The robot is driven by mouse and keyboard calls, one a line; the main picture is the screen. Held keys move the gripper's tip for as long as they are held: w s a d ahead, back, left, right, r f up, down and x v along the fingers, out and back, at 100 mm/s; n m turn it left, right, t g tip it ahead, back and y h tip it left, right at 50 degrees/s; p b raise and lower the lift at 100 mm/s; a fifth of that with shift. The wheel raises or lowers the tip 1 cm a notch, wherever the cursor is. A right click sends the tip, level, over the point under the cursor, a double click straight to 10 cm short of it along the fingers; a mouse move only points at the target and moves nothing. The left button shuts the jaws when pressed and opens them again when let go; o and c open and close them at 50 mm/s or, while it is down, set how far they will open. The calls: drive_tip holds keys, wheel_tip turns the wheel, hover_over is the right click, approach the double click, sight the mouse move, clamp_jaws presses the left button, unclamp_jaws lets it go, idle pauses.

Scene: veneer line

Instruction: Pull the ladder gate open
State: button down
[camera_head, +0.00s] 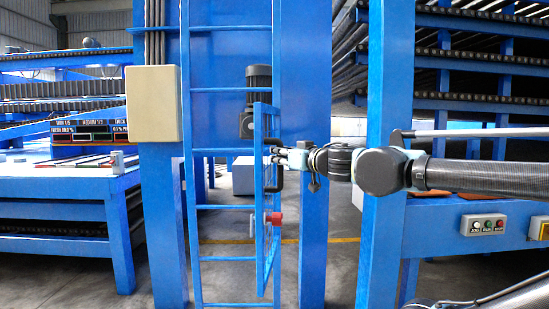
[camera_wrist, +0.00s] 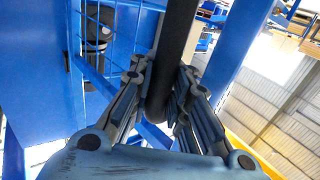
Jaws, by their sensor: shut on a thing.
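The ladder gate (camera_head: 260,190) is a narrow blue frame at the right rail of the blue ladder (camera_head: 191,205). It looks strongly foreshortened in the head view, so it stands at an angle to the ladder. A black bar handle (camera_head: 279,182) is on the gate, and it also shows in the wrist view (camera_wrist: 177,38). My gripper (camera_head: 276,153) reaches in from the right and is shut on this handle. In the wrist view its fingers (camera_wrist: 160,95) lie on either side of the black bar. A red part (camera_head: 274,218) sits low on the gate.
A beige box (camera_head: 153,103) hangs left of the ladder. A blue post (camera_head: 385,150) stands close to my arm. A blue bench with a button box (camera_head: 483,225) is at the right. A dark motor (camera_head: 259,85) is behind the ladder.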

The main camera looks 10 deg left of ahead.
drive_tip(key=shift+s+d+f, duration=0.1)
drive_tip(key=shift+d, duration=0.05)
drive_tip(key=c, duration=1.5)
unclamp_jaws()
drive_tip(key=shift+s, duration=0.15)
